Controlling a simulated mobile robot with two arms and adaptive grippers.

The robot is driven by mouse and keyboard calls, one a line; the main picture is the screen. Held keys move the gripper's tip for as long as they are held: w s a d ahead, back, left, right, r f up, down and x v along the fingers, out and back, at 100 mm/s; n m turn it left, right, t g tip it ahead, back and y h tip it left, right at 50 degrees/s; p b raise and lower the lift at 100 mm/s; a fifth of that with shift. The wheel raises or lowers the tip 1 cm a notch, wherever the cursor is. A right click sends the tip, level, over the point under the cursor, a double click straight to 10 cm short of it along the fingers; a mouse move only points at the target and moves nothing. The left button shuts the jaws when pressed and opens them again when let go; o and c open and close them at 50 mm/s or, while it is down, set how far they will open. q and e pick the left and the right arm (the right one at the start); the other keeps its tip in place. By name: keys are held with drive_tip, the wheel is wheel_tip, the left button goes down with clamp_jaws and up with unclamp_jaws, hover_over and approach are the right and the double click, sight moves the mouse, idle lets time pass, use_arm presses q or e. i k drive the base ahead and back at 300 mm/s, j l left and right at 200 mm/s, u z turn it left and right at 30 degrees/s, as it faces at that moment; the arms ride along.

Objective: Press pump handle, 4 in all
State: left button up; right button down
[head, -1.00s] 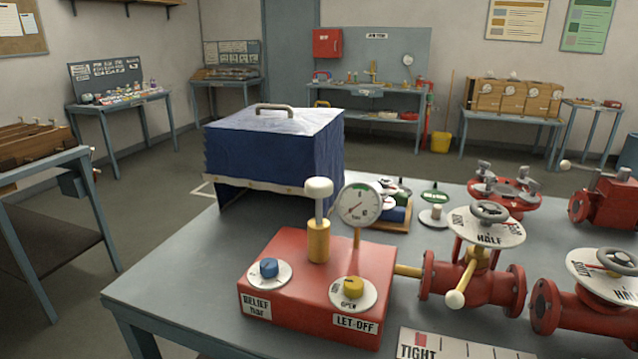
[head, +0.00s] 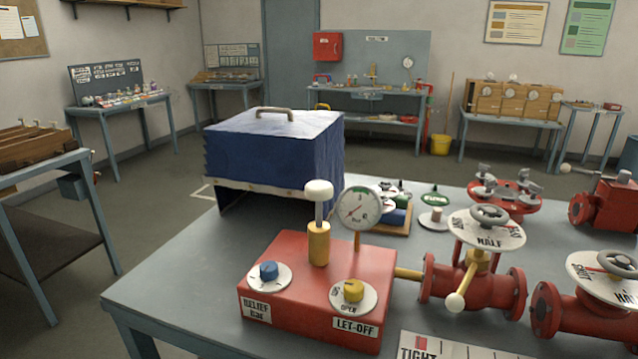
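The pump handle (head: 318,189) is a white knob on a short grey rod. It stands upright out of a yellow cylinder (head: 319,243) on top of a red pump box (head: 300,300). A round gauge (head: 360,206) rises behind the box on a yellow stem. A blue knob (head: 269,270) on a white disc is labelled RELIEF bar, and a yellow knob (head: 354,290) is labelled LET-OFF. Neither of my grippers shows in the head view, and nothing touches the handle.
Red valves with white dials (head: 487,228) fill the right side, one joined to the box by a yellow pipe. The grey table (head: 180,285) is bare at left.

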sight(318, 190)
drive_tip(key=i+j+z, duration=0.2)
drive_tip(key=j+z, duration=0.2)
drive_tip(key=j, duration=1.2)
drive_tip(key=j+z, duration=0.45)
drive_tip(key=j, duration=1.15)
